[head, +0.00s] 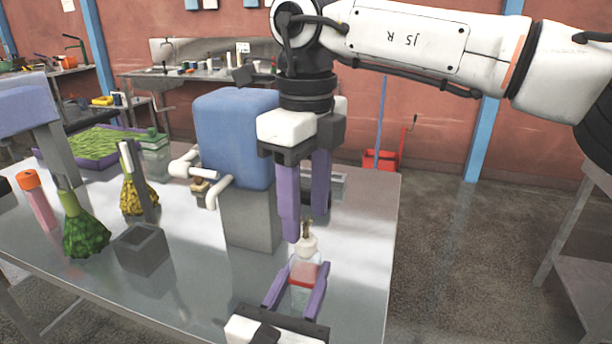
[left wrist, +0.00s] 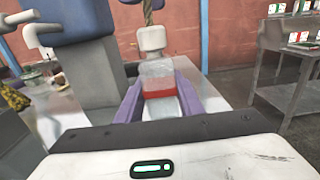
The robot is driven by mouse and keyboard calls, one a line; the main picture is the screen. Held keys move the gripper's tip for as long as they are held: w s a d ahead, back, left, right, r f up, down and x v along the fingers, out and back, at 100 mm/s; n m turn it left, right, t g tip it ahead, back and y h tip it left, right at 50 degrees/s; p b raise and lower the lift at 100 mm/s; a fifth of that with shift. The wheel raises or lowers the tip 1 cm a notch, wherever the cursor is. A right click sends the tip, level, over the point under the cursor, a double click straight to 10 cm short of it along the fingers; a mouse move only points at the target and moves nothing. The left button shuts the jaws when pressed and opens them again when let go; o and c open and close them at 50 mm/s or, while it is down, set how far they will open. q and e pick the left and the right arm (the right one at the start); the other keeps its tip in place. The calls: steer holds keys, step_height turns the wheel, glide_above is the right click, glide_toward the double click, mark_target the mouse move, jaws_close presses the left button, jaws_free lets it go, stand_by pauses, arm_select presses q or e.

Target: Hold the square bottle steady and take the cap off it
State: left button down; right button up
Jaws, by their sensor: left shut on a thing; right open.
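The square bottle (head: 303,272) is clear with a red band and stands upright near the right side of the metal table; it also shows in the left wrist view (left wrist: 159,90). Its pale cap (head: 307,245) is on top, with a thin brownish twisted piece rising from it. My left gripper (head: 300,278) is shut on the bottle from the front, one purple finger on each side. My right gripper (head: 304,225) is open and points down from above, its purple fingers near the cap. Whether a finger touches the cap I cannot tell.
A blue and grey machine (head: 237,140) stands just left of the bottle. Further left are a grey square cup (head: 141,248), a green flask-like object (head: 84,228), a yellow one (head: 138,195) and an orange-capped tube (head: 36,200). The table's right edge (head: 392,260) is close to the bottle.

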mark_target(306, 237)
steer(key=shift+f, duration=2.6)
jaws_close()
steer(key=shift+r, duration=0.3)
steer(key=shift+r, duration=0.85)
